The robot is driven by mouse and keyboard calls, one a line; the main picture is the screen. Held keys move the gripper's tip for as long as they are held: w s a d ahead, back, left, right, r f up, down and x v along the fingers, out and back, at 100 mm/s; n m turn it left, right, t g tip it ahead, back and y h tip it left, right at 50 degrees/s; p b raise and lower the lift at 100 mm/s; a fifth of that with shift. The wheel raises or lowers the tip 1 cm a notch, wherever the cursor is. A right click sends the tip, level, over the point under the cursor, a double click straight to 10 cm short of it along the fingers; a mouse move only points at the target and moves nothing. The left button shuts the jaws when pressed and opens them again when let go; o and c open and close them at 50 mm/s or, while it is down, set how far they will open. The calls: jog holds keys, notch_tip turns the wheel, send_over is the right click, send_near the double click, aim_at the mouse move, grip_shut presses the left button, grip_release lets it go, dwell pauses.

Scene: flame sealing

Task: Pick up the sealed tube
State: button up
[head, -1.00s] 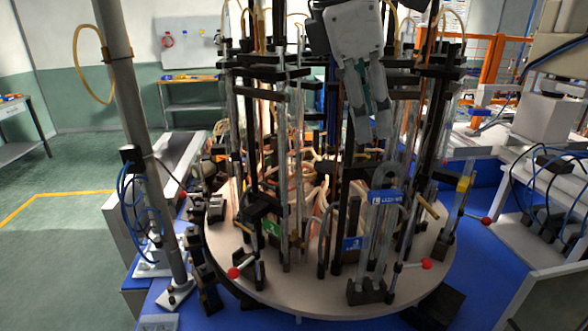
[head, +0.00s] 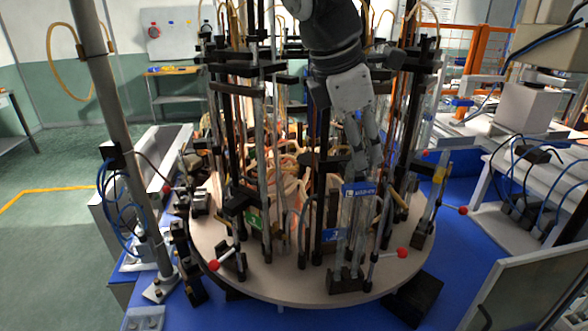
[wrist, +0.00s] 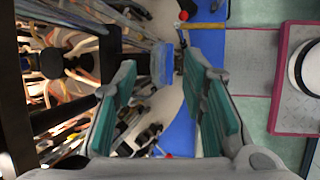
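A clear tube assembly with a blue label (head: 358,190) stands upright at the front of the round carousel table (head: 290,289), held in a black clamp base (head: 345,279). I take it for the sealed tube, though its glass is hard to separate from the rods behind. My gripper (head: 368,163) points down just above the label. In the wrist view its two green-padded fingers (wrist: 160,62) are open with a clear gap, and the blue label (wrist: 162,64) shows between their tips. I see nothing gripped. Whether the fingers touch the tube cannot be told.
Black upright posts (head: 317,200) and glass rods crowd the carousel left of and behind my gripper. A red-knobbed lever (head: 402,253) stands front right. A grey pole (head: 125,150) rises at the left.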

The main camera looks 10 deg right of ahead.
jog(key=x, duration=0.3)
jog(key=shift+d+f, duration=0.1)
jog(key=shift+f, duration=0.05)
grip_shut()
dwell(0.3)
